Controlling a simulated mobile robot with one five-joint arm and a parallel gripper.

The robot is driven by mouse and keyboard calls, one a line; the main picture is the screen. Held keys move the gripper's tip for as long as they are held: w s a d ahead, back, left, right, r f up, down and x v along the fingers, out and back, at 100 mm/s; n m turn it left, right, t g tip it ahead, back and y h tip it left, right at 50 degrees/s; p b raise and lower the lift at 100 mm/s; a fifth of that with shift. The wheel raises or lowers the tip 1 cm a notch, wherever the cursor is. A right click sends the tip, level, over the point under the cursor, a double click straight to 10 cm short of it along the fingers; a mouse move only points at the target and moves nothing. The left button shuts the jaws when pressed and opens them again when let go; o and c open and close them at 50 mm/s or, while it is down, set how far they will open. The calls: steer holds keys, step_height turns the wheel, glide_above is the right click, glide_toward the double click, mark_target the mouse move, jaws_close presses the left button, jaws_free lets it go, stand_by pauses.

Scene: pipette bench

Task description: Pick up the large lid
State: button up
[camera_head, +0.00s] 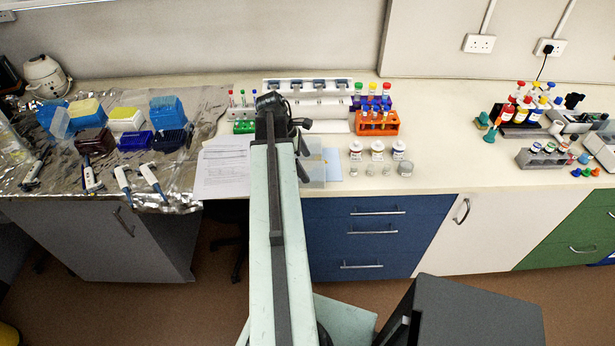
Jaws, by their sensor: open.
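I cannot tell for certain which thing is the large lid. White lids top the small jars (377,150) on the bench in the middle, right of my gripper. Small coloured caps (586,173) lie loose at the far right of the bench. A teal cap-like piece (490,135) sits left of the dark tube rack. My gripper (303,146) is at the far end of my arm, over the bench beside a clear tray. It is open, with nothing visible in it, and my arm partly hides it.
An orange rack (377,122) of tubes stands behind the jars. A white pipette stand (310,100) is at the back. Foil with pipettes and tip boxes (125,120) covers the left bench. Paper sheets (222,167) lie left of my arm. The bench right of the jars is clear.

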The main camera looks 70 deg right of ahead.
mark_target(306, 168)
steer(key=b+x, duration=0.1)
steer(key=x, duration=0.2)
steer(key=shift+w+a+f+b, duration=0.1)
steer(key=shift+w+b, duration=0.05)
steer(key=shift+b, duration=0.2)
steer(key=c, duration=1.1)
steer(key=shift+r+p, duration=0.3)
